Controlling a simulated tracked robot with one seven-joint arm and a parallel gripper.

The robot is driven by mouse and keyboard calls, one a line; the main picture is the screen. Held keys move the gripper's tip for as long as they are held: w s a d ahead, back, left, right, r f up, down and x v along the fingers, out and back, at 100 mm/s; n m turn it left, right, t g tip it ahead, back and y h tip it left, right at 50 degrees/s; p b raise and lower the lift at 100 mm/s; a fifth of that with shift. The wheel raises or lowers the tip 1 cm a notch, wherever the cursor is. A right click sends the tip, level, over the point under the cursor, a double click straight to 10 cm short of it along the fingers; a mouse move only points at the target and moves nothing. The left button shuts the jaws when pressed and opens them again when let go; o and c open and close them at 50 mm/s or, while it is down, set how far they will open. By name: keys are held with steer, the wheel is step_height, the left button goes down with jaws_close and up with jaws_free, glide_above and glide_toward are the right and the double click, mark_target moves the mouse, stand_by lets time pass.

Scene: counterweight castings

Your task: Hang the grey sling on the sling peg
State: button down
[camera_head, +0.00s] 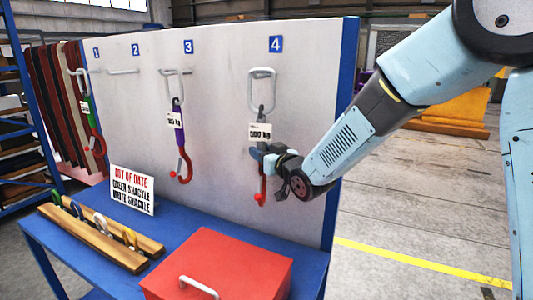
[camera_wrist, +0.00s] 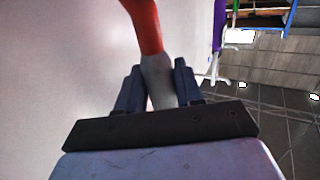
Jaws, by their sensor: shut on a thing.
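The grey sling (camera_head: 262,110) is at place 4 on the pale board, with a pale metal link (camera_head: 262,74) at its top, a "500 kg" tag and a red hook (camera_head: 263,188) at its bottom. Its link is at peg 4, but I cannot tell whether it bears on the peg. My gripper (camera_head: 262,157) is shut on the sling below the tag. In the wrist view the grey strap (camera_wrist: 158,82) is between my two dark fingers, with the red part above. Peg 2 (camera_head: 123,72) is a bare bar with nothing hanging on it.
A purple sling (camera_head: 180,132) hangs at place 3 and a green one (camera_head: 85,112) at place 1. On the blue table (camera_head: 190,225) are a red box (camera_head: 225,265), a wooden rack (camera_head: 95,240) with several shackles, and an out-of-date sign (camera_head: 132,188). Floor at right is open.

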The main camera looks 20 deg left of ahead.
steer(key=shift+r, duration=0.1)
stand_by(0.3)
steer(key=c, duration=0.6)
jaws_free()
steer(key=shift+c, duration=0.2)
steer(key=v, duration=1.4)
steer(key=w+d+r+m+h, duration=0.1)
steer(key=d+m+h, duration=0.15)
steer(key=d, duration=0.55)
steer(key=w+d+r+m+t+h, duration=0.1)
steer(key=d+h, duration=0.3)
steer(key=d, duration=0.3)
steer(key=w+d+r+m+h, duration=0.15)
steer(key=d+h, duration=0.25)
steer(key=d, duration=0.4)
steer(key=s+d+m+g+h, duration=0.4)
steer(key=s+d, duration=1.2)
steer(key=s, duration=0.4)
steer(key=shift+d+m+g, duration=0.4)
steer(key=shift+m+g, duration=0.5)
steer(key=shift+m, duration=0.1)
